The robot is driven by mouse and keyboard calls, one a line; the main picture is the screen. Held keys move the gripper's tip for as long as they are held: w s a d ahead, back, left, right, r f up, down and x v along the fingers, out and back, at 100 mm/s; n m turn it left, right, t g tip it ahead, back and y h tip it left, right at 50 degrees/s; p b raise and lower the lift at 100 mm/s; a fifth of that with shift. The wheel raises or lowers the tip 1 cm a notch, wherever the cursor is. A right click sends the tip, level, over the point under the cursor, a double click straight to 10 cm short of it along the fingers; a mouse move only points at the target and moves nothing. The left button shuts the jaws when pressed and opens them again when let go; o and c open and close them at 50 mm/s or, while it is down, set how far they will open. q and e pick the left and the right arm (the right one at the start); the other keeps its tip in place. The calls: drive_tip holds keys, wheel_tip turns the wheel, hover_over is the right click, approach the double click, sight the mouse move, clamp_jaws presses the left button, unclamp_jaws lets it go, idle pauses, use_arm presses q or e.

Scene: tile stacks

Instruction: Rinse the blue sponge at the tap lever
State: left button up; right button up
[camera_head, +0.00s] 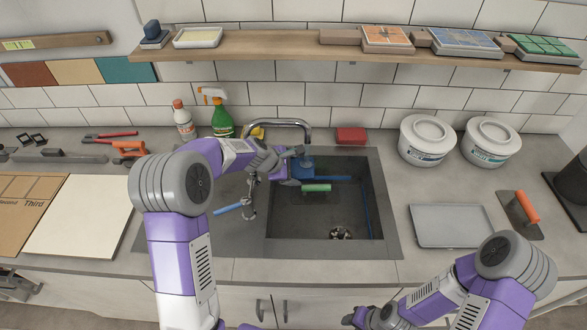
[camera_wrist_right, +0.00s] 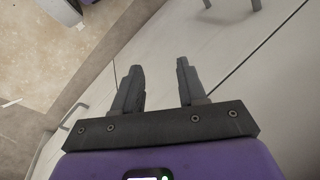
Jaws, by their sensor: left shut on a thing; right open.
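The blue sponge (camera_head: 303,168) is at my left gripper (camera_head: 292,160), over the back of the sink just below the tap spout (camera_head: 307,134). My left gripper is shut on it, and the fingers and wrist hide part of it. A metal fitting with a blue-handled lever (camera_head: 228,209) stands at the left rim of the sink, below my left forearm; it looks like the tap lever. My right gripper (camera_head: 366,316) is low at the front of the counter, away from the sink. In the right wrist view its fingers (camera_wrist_right: 158,78) are apart and empty, before the cabinet fronts.
The sink (camera_head: 300,225) holds a green-handled tool (camera_head: 316,188) and blue pieces. A red sponge (camera_head: 351,136) lies behind it. A spray bottle (camera_head: 222,121) and a white bottle (camera_head: 184,121) stand behind my left arm. Two white tubs (camera_head: 427,140) and a grey tray (camera_head: 450,226) are at right.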

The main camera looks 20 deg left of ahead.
use_arm(q)
drive_tip(key=shift+s+b, duration=0.5)
drive_tip(key=shift+s, duration=0.8)
drive_tip(key=s+b, duration=0.1)
drive_tip(key=s, duration=0.4)
drive_tip(key=shift+s+d, duration=0.1)
drive_tip(key=shift+s, duration=0.1)
idle(0.3)
drive_tip(key=s+r+p, duration=0.2)
drive_tip(key=s+r, duration=0.2)
drive_tip(key=s, duration=0.1)
idle(0.4)
